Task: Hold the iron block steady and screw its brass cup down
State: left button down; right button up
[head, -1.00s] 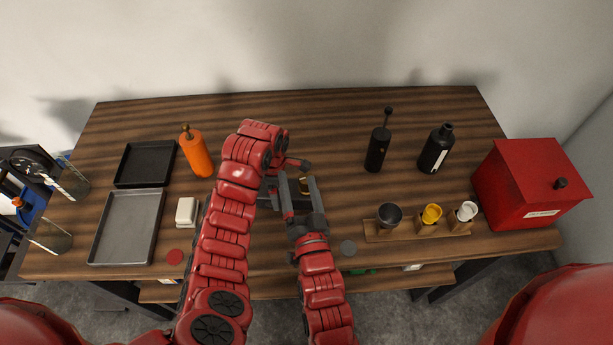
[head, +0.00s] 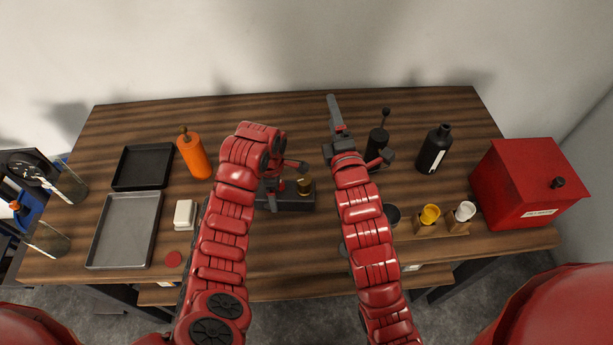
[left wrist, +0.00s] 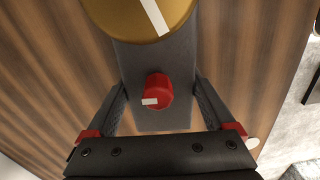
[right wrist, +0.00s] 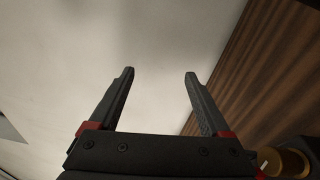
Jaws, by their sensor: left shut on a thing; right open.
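The dark iron block (head: 292,200) lies on the table's middle, partly hidden by my left arm. The brass cup (head: 304,186) stands on its right end. My left gripper (head: 272,197) is shut on the block's left end. In the left wrist view the fingers flank the block (left wrist: 150,70), with a red knob (left wrist: 158,92) between them and the white-striped brass cup (left wrist: 140,15) beyond. My right gripper (right wrist: 160,76) is open and empty. In the head view it (head: 334,104) is raised behind and right of the cup, apart from it.
A black bottle with a rod (head: 378,143) stands close right of my right gripper. Another black bottle (head: 434,150), a wooden rack of cups (head: 440,228) and a red box (head: 520,190) are further right. An orange bottle (head: 193,155) and trays (head: 125,230) are left.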

jog(key=w+d+f+n+g, duration=0.2)
jog(key=w+n, duration=0.1)
jog(key=n, duration=0.1)
jog(key=m+g+y, duration=0.2)
jog(key=m+g, duration=1)
jog(key=g, duration=0.2)
send_near(306, 179)
jog(key=x, duration=0.7)
jog(key=shift+a+f, duration=0.1)
jog(key=shift+f, duration=0.2)
jog(key=shift+x, duration=0.8)
jog(key=shift+w, duration=0.1)
jog(key=shift+c, duration=0.3)
